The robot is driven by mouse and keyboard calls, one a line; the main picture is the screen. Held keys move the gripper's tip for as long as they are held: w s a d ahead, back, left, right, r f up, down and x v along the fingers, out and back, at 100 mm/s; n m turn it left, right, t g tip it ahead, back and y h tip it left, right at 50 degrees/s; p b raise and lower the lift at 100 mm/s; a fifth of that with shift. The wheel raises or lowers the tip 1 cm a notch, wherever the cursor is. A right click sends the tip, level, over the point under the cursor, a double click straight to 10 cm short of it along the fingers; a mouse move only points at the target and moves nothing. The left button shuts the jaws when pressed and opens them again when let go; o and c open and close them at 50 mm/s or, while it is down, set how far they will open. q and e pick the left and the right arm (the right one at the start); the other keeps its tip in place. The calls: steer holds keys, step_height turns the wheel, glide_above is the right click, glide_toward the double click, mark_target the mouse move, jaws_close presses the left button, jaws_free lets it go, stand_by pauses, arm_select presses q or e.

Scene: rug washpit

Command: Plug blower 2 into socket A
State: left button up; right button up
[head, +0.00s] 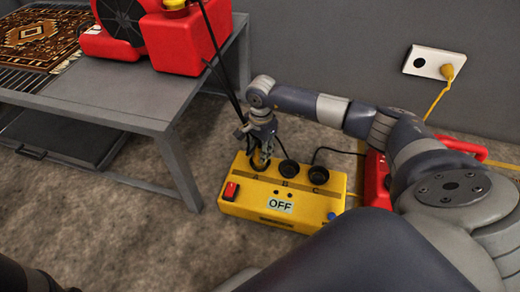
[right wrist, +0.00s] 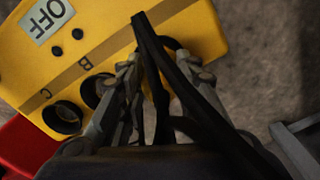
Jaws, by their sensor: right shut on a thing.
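The yellow power box (head: 285,205) sits on the floor with an OFF sign. Sockets B (head: 289,170) and C (head: 318,176) show as black rounds; they also show in the right wrist view, B (right wrist: 95,89) and C (right wrist: 63,118). My right gripper (head: 262,150) points down at the box's left end, left of B, where it covers the socket there. It is shut on a black plug, mostly hidden by the fingers (right wrist: 145,85). A black cord (right wrist: 165,75) runs by the fingers. Whether the plug is seated cannot be told. A red blower (head: 188,40) stands on the grey table; no number is readable.
The grey table (head: 110,95) stands left of the box, with a patterned rug (head: 40,38) on it. A red switch (head: 231,190) is on the box. A red thing (head: 376,180) is partly behind my right arm. A wall outlet (head: 430,63) holds a yellow plug.

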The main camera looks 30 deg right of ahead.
steer(key=shift+f, duration=0.25)
steer(key=o, duration=1.2)
steer(key=shift+r, duration=0.1)
step_height(320, 180, up, 12)
steer(key=shift+s+f, duration=0.1)
steer(key=shift+s, duration=0.05)
